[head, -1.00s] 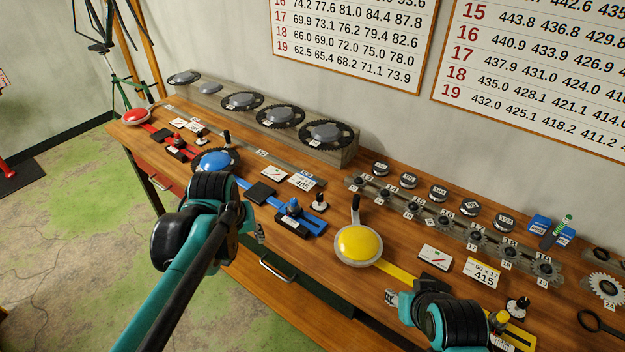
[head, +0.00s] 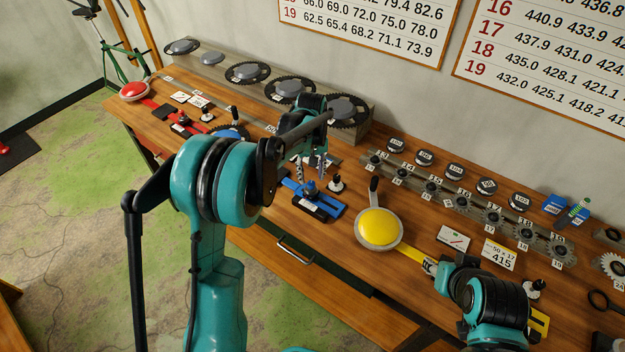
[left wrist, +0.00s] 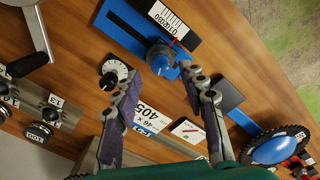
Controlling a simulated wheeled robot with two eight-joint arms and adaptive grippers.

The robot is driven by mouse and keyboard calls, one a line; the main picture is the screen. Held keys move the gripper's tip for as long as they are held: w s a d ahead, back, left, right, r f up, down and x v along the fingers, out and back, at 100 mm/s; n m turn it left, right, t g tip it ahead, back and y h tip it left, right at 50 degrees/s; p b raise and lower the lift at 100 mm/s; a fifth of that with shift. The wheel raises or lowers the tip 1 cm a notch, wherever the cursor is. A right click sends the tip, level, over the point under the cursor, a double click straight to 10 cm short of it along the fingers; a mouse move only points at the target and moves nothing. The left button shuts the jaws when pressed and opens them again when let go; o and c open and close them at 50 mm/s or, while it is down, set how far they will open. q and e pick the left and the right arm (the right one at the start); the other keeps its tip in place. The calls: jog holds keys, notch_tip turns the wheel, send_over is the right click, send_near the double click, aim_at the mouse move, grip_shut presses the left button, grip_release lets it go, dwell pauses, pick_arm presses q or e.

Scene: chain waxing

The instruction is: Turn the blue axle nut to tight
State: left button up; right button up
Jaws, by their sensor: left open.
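The blue axle nut (head: 309,187) stands on the blue slide assembly (head: 331,208) in the middle of the bench. In the left wrist view the nut (left wrist: 161,58) shows as a round blue knob just beyond my fingertips, next to a white scale (left wrist: 167,18). My left gripper (head: 312,162) is open above the nut and points down at it. In the left wrist view my left gripper (left wrist: 165,77) has its fingers spread, with nothing between them; contact with the nut cannot be told. My right gripper (head: 432,266) is by the yellow bar; its finger state is unclear.
A black-and-white dial knob (left wrist: 115,74) stands close beside the nut. A blue disc (left wrist: 275,150) and a white 405 card (left wrist: 146,112) lie nearby. The yellow disc (head: 379,228) with its upright lever is to the right. Chainrings (head: 288,88) line the back.

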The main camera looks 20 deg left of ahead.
aim_at(311, 182)
pick_arm(q)
jog(key=shift+f, duration=1.5)
grip_shut()
jog(key=shift+m, duration=0.4)
jog(key=m+b, duration=0.1)
jog(key=m, duration=0.1)
jog(key=shift+m, duration=2)
